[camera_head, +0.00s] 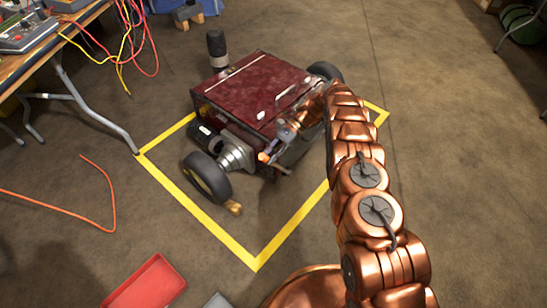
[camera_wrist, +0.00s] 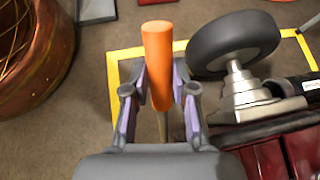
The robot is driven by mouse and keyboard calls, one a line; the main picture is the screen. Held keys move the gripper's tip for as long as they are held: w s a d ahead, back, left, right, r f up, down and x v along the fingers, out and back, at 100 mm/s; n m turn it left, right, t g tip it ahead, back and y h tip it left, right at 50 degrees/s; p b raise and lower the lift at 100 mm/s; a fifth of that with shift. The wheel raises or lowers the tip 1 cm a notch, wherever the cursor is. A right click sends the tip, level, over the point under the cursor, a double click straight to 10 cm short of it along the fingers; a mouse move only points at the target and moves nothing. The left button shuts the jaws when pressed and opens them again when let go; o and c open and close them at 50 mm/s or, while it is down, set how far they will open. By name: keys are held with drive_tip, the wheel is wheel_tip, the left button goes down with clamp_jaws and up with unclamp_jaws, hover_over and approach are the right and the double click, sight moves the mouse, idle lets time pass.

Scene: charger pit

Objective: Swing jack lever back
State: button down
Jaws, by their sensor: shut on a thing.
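The jack lever has an orange grip (camera_wrist: 157,60), with a thin rod running down from it between my fingers in the wrist view. My gripper (camera_wrist: 159,92) is shut on this grip, one purple-padded finger on each side. In the head view, the orange grip (camera_head: 263,157) shows small at the near side of the dark red wheeled machine (camera_head: 255,90), and my gripper (camera_head: 270,150) reaches down to it. The jack's body and the lever's lower end are hidden.
The machine stands inside a yellow floor outline (camera_head: 200,208). Its near wheel (camera_head: 207,177) is close to the lever; a wooden block (camera_head: 235,208) lies beside that wheel. A red tray (camera_head: 148,285) lies in front. A workbench (camera_head: 40,60) with cables stands left.

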drive_tip(key=shift+w+a+r, duration=0.15)
drive_tip(key=shift+r, duration=0.25)
drive_tip(key=shift+w+a+r, duration=0.1)
drive_tip(key=shift+r, duration=0.3)
drive_tip(key=shift+w+d+r+g, duration=0.1)
drive_tip(key=shift+d+r+g, duration=0.05)
drive_tip(key=shift+g, duration=0.25)
drive_tip(key=shift+d+y, duration=0.15)
drive_tip(key=shift+y, duration=0.15)
drive_tip(key=c, duration=1.3)
unclamp_jaws()
drive_tip(key=shift+r, duration=0.15)
drive_tip(key=o, duration=0.4)
drive_tip(key=shift+d+f, duration=0.15)
drive_tip(key=shift+f, duration=0.05)
drive_tip(key=shift+c, duration=0.2)
drive_tip(key=shift+w+f, duration=0.1)
drive_tip(key=shift+d, duration=0.1)
wheel_tip(320, 180, up, 10)
